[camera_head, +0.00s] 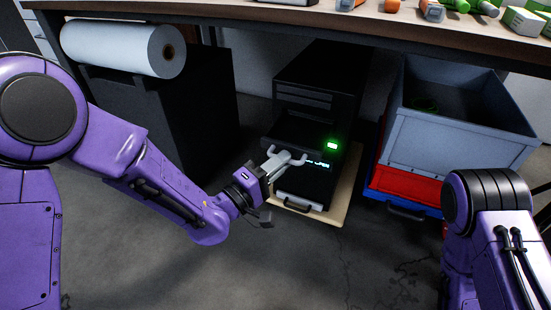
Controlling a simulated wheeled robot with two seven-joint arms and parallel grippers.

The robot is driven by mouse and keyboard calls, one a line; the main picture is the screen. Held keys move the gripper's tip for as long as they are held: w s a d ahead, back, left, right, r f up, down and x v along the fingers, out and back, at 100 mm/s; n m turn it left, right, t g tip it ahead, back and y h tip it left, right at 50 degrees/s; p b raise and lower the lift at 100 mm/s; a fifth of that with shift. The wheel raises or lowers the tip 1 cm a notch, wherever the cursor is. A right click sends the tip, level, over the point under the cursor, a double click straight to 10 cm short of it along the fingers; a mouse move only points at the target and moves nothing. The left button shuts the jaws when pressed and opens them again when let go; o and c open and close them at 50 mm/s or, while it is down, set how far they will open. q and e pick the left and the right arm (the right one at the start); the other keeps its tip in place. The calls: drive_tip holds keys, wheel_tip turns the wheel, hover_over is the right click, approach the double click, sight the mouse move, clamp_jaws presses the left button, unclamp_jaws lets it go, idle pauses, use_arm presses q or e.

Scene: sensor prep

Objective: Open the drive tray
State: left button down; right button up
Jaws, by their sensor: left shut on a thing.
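A black tower unit (318,72) stands under the table. Its lower section (297,132) juts forward, with a green light (332,146) and a small lit display on it. A pale handle-like bar (298,202) shows low at its front. My left gripper (281,162) reaches in from the left at this front. It is shut on a pale grey forked piece (298,159); whether this is the drive tray's handle is hard to tell. The gripper and forked piece hide part of the front. My right arm is at the lower right, its gripper out of view.
A beige board (340,196) lies under the tower. A grey bin (420,145) above red and blue ones stands at the right. A dark cabinet (205,105) with a white roll (120,48) is at the left. The table edge (400,32) hangs overhead. The front floor is clear.

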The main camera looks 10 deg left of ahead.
use_arm(q)
drive_tip(key=c, duration=1.2)
unclamp_jaws()
drive_tip(key=shift+o, duration=0.2)
drive_tip(key=p+v, duration=0.2)
drive_tip(key=v, duration=0.8)
drive_tip(key=shift+s+a, duration=0.15)
drive_tip(key=shift+s, duration=0.1)
use_arm(e)
drive_tip(key=shift+g+y, duration=0.4)
drive_tip(key=shift+g, duration=0.4)
drive_tip(key=s+a+r, duration=0.2)
drive_tip(key=s, duration=0.1)
drive_tip(key=shift+a+r, duration=0.1)
drive_tip(key=shift+r, duration=0.15)
